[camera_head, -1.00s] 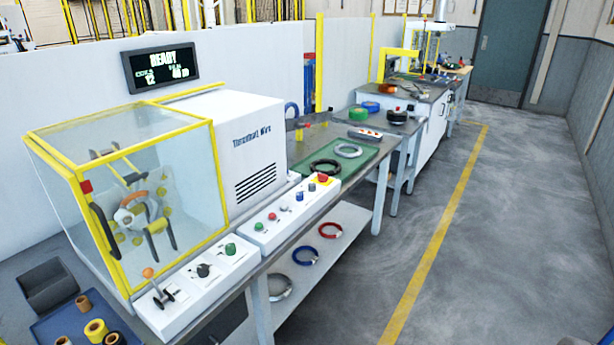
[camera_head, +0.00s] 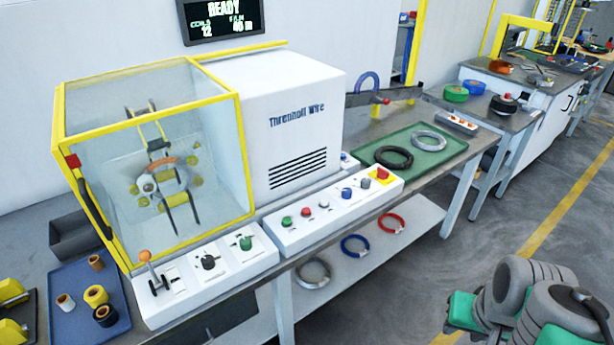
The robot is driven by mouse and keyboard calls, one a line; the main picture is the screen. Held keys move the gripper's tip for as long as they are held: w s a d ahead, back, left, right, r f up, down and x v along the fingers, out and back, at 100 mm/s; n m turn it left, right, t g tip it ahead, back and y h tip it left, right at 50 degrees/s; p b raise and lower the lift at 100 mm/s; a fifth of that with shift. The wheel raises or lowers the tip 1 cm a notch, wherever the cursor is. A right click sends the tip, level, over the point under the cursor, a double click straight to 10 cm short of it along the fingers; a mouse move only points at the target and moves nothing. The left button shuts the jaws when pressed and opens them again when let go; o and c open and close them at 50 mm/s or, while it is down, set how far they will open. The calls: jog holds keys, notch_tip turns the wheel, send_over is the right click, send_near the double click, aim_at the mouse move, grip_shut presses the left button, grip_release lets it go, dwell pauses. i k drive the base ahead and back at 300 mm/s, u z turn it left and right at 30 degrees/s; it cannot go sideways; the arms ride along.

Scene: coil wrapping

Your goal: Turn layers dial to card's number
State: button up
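A white control box (camera_head: 170,295) at the front left of the bench carries an orange-tipped lever (camera_head: 147,257), a black knob (camera_head: 208,262) and a green knob (camera_head: 246,243). A second white control box (camera_head: 335,215) to its right carries several small coloured knobs or buttons, including a blue one (camera_head: 347,194), and a red button on yellow (camera_head: 382,174). Labels are too small to read, so I cannot tell which is the layers dial. I cannot make out a card with a number. My gripper is not in view.
A yellow-framed clear guard (camera_head: 150,110) stands behind the left box. A green mat (camera_head: 420,160) bears a black and a grey coil. Grey rounded parts with green (camera_head: 530,305), unclear what, fill the lower right.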

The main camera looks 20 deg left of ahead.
aim_at(347, 193)
jog(key=u, duration=0.95)
jog(key=i, duration=0.95)
jog(key=u, duration=0.85)
